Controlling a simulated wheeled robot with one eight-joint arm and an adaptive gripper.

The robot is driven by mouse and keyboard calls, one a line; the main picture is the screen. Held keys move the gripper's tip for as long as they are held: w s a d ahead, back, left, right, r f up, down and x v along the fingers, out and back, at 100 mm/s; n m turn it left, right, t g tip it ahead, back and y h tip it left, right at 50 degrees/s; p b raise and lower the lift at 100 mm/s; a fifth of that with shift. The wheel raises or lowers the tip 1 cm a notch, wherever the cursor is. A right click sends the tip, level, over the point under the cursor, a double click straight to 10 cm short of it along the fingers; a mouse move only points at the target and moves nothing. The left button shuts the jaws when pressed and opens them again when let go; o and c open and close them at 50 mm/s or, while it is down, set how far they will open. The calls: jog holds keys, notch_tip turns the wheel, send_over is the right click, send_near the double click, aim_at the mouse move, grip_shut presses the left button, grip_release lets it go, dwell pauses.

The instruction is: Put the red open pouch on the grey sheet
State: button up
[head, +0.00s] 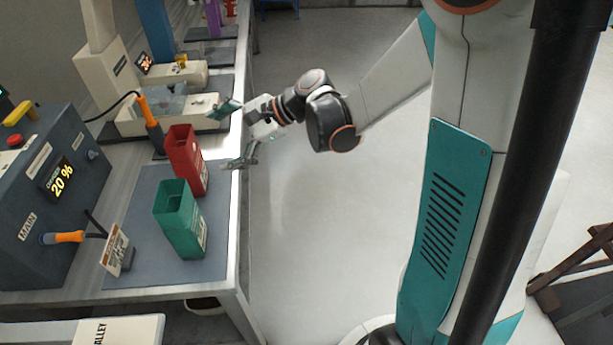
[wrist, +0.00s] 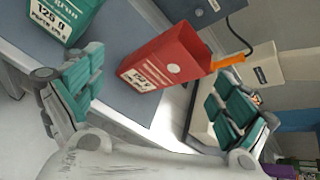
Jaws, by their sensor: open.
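The red open pouch (head: 187,158) stands upright on the bench, its open top facing up. It appears to be at the far end of the grey sheet (head: 160,275); I cannot tell whether its whole base is on it. In the wrist view the red pouch (wrist: 165,62) shows its white label and lies beyond and between the spread fingers. My gripper (head: 232,136) is open and empty at the bench's right edge, to the right of the pouch and apart from it. Both fingers also show in the wrist view (wrist: 155,95).
A green open pouch (head: 180,220) stands on the sheet, nearer than the red one. A small sign (head: 115,250) and a dark control box (head: 50,185) are at the left. An orange-handled tool (head: 150,120) is just behind the red pouch. The sheet's near part is bare.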

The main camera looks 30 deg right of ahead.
jog(key=s+d+r+n+h, duration=0.1)
jog(key=s+d+n+h, duration=0.4)
jog(key=s+n, duration=0.3)
jog(key=s+d+r+n+t+h, duration=0.1)
jog(key=s+d+n+h, duration=0.4)
jog(key=s, duration=0.9)
jog(key=shift+d+r+n+t+h, duration=0.15)
jog(key=shift+r+n+t+h, duration=0.35)
jog(key=shift+n, duration=0.9)
jog(key=shift+r, duration=0.1)
